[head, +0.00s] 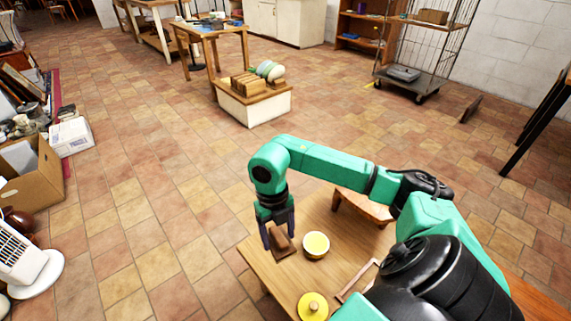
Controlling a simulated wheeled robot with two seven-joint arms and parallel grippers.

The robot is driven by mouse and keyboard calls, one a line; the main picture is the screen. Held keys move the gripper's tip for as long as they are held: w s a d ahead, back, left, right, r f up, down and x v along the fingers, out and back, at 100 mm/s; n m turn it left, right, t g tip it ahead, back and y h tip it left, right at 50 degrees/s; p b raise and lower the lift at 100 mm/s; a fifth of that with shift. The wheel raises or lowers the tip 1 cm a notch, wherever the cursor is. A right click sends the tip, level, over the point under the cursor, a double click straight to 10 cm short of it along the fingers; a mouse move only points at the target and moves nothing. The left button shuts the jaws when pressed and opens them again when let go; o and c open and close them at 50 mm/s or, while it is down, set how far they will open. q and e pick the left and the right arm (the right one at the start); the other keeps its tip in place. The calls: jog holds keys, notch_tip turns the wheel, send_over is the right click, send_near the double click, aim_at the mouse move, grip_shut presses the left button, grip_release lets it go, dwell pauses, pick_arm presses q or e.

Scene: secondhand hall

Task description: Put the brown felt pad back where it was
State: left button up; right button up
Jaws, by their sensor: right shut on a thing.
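My right gripper (279,243) points down over the near left part of the wooden table (258,258). It is shut on a small brown piece, which looks like the brown felt pad (284,250). The pad is low, at or just above the tabletop; I cannot tell whether it touches. The fingers hide part of it. My left gripper is not in view.
A round pot with a yellow top (316,243) stands close to the right of the gripper. A yellow disc with a knob (312,307) lies nearer. A thin wooden frame (357,281) and a small wooden stand (364,206) are to the right.

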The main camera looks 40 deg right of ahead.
aim_at(285, 237)
jog(key=f+m+b, duration=0.1)
jog(key=m, duration=0.2)
jog(key=d+m+b, duration=0.1)
jog(key=m, duration=0.3)
jog(key=d+f+m+t+y, duration=0.1)
jog(key=m, duration=0.2)
jog(key=shift+s+f+m+b, duration=0.15)
jog(key=shift+f+m+b, duration=0.15)
jog(key=shift+m+b, duration=0.1)
jog(key=m, duration=0.4)
jog(key=shift+d+f+t+b, duration=0.1)
jog(key=shift+d+t+b, duration=0.1)
jog(key=shift+t+b, duration=0.15)
jog(key=shift+f+m, duration=0.15)
jog(key=shift+m, duration=0.25)
notch_tip(285, 237, down, 19)
jog(key=b, duration=0.3)
jog(key=shift+b, duration=0.3)
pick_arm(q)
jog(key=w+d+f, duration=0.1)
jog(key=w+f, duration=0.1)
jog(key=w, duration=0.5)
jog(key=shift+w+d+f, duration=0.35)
pick_arm(e)
jog(key=shift+f, duration=0.3)
jog(key=o, duration=1.5)
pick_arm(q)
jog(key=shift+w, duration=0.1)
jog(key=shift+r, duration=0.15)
